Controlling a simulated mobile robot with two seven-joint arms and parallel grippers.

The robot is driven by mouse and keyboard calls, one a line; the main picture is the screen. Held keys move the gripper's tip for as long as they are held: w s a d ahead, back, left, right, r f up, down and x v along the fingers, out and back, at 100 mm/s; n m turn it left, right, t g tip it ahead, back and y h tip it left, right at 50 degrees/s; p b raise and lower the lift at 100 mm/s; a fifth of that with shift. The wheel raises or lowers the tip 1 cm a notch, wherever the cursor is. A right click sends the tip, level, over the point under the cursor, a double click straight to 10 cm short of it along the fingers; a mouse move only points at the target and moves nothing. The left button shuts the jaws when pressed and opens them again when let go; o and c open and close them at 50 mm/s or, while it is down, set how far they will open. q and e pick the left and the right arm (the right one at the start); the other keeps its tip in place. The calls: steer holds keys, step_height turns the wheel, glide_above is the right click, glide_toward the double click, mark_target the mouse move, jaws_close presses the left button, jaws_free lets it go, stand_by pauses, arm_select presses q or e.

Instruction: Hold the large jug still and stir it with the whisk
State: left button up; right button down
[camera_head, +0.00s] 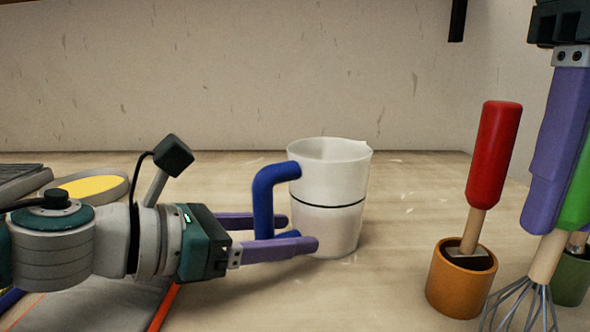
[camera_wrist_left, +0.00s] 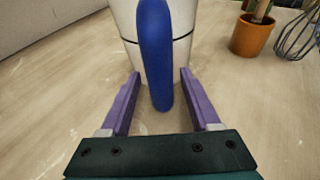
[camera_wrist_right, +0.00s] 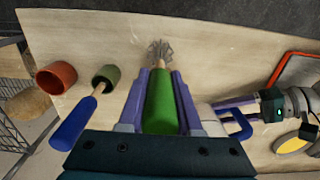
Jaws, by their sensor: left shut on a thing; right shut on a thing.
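The large jug (camera_head: 330,220) is white with a dark line and a blue handle (camera_head: 264,196). It stands upright on the table. My left gripper (camera_head: 300,231) is shut on the jug at its handle side, with one purple finger on each side of the handle, as the left wrist view (camera_wrist_left: 158,78) also shows. My right gripper (camera_head: 548,222) is shut on the green handle of the whisk (camera_head: 520,305). The whisk hangs wires down, right of the jug and apart from it. The whisk's green handle fills the middle of the right wrist view (camera_wrist_right: 160,105).
An orange pot (camera_head: 459,290) holding a red-handled tool (camera_head: 493,155) stands between jug and whisk. A green pot (camera_head: 571,278) is behind the whisk. A red pot (camera_wrist_right: 56,78) shows in the right wrist view. A yellow-topped round thing (camera_head: 92,188) lies far left.

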arm_select(q)
jaws_close()
stand_by(0.7)
stand_by(0.4)
stand_by(0.8)
steer(key=shift+o, duration=2)
jaws_free()
